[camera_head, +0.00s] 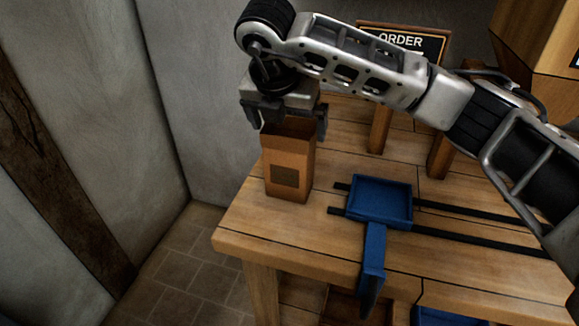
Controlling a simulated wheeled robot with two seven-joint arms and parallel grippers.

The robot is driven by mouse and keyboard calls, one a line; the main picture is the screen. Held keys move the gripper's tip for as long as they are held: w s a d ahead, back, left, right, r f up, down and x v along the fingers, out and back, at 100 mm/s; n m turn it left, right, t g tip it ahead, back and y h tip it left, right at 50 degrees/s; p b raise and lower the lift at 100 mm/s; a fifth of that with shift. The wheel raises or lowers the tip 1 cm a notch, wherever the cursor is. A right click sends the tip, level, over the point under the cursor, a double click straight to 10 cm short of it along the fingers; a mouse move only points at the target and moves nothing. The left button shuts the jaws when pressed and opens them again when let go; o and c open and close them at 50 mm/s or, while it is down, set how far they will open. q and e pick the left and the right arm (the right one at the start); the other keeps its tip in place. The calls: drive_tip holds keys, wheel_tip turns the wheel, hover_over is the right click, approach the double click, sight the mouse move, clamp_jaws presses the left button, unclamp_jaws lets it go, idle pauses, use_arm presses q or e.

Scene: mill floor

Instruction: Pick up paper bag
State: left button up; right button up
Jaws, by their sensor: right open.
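A brown paper bag (285,176) with a dark square label on its front stands upright at the left end of the wooden table (245,221). My right gripper (287,131) comes in from the right and points down over the bag. Its fingers are open and spread to either side of the bag's top. Whether they touch the bag cannot be told from this view. The back of the bag is hidden. My left gripper is not in view.
A blue tray with a handle (381,200) sits on two dark rails (470,211) right of the bag. A dark ORDER sign (402,41) stands behind on wooden posts. Grey walls rise at the left and behind. Another blue object (450,317) shows below the table's front edge.

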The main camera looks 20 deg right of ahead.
sight(289, 141)
drive_tip(key=p+x, duration=0.1)
drive_tip(key=x, duration=0.7)
drive_tip(key=shift+w+a+f+p, duration=0.1)
drive_tip(key=shift+a+f+p, duration=0.05)
drive_tip(key=shift+f+p, duration=0.2)
drive_tip(key=shift+r, duration=0.1)
drive_tip(key=c, duration=1.1)
